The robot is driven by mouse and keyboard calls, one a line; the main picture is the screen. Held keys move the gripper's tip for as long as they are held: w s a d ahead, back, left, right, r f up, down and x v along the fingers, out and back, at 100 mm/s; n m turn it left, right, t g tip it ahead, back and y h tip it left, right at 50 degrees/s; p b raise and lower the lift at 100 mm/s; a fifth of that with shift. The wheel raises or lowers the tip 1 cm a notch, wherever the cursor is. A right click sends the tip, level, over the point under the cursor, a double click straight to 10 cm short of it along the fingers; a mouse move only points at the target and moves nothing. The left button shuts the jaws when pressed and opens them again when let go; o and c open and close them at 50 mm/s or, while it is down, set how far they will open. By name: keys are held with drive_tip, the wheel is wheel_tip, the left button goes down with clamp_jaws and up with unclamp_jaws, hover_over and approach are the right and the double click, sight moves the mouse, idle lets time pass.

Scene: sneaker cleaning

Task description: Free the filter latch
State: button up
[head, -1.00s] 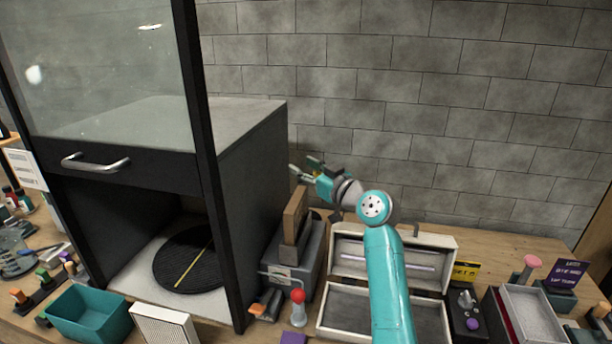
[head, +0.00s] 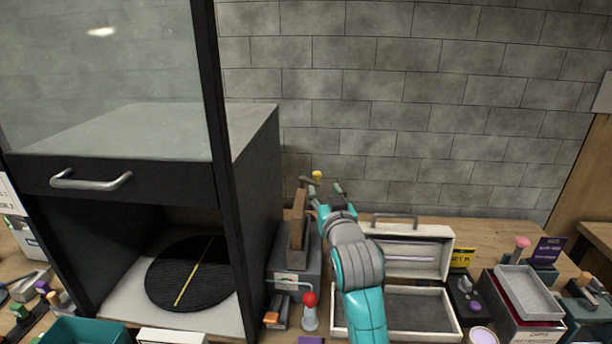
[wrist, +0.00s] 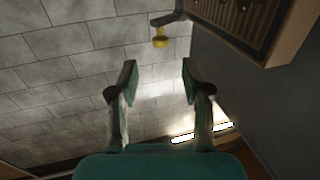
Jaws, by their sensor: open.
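My gripper (head: 326,191) is raised above the back of the bench, its two fingers apart with nothing between them. In the wrist view my gripper (wrist: 159,82) also shows open and empty. A yellow knob (wrist: 160,41) on a short dark lever (wrist: 169,18) lies beyond the fingertips, roughly in line with the gap and apart from them. It looks like the latch. In the head view the yellow knob (head: 317,175) shows just above the fingertips. A brown slotted block (wrist: 240,20) is at upper right in the wrist view, beside the lever; the brown block (head: 299,220) stands upright on a grey unit (head: 285,262).
A black cabinet (head: 255,190) with a glass front stands left of the grey unit. An open light case (head: 450,242) is right of my arm. A red-knobbed lever (head: 310,300) stands in front. The grey brick wall (head: 430,130) is behind.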

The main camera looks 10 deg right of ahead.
sight(318, 177)
drive_tip(key=w, duration=0.9)
drive_tip(key=shift+w+d, duration=0.2)
drive_tip(key=shift+w, duration=0.05)
clamp_jaws()
